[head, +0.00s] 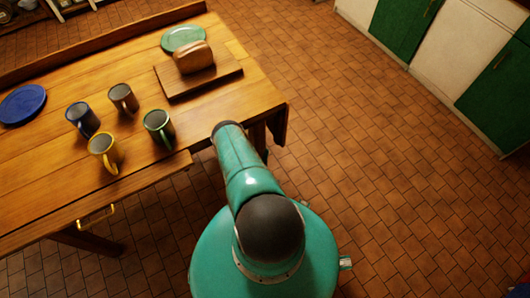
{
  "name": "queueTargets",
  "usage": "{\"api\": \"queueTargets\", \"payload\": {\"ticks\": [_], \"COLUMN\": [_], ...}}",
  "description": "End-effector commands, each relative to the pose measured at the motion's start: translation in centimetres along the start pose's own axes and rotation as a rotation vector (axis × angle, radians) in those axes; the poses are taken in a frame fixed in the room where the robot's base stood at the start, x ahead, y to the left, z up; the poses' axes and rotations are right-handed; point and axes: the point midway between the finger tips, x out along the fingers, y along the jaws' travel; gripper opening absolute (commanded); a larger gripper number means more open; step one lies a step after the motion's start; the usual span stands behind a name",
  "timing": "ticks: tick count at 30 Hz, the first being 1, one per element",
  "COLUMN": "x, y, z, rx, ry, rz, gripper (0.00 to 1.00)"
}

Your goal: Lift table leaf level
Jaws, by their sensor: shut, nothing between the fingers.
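The wooden table (225,110) fills the upper left of the head view. At its right end a dark wooden panel, which looks like the table leaf (280,124), hangs down steeply below the tabletop edge. I see it nearly edge-on, so its lower part is hard to make out. My teal arm reaches from the bottom centre up to the table's near right corner, just left of the hanging panel. My gripper is hidden beyond the arm's dark far end, so I cannot see whether it touches the leaf.
On the table are several mugs (123,98), a blue plate (22,104), a green plate (183,39) and bread (194,57) on a board (222,74). A brass handle (96,216) shows at the front. Tiled floor (380,160) is clear rightward, up to cabinets (455,50).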

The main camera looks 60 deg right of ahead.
Motion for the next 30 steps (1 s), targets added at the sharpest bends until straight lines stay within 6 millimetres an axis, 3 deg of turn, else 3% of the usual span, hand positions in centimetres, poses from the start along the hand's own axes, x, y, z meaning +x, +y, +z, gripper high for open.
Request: {"api": "queueTargets", "payload": {"ticks": [6, 12, 30], "x": [4.4, 7.3, 8.0], "y": [0.1, 0.1, 0.1], "z": [0.2, 0.1, -0.3], "rx": [0.002, 0.001, -0.001], "ry": [-0.002, -0.003, -0.002], "rz": [0.004, 0.003, 0.002], "gripper": [0.00, 0.00, 0.00]}}
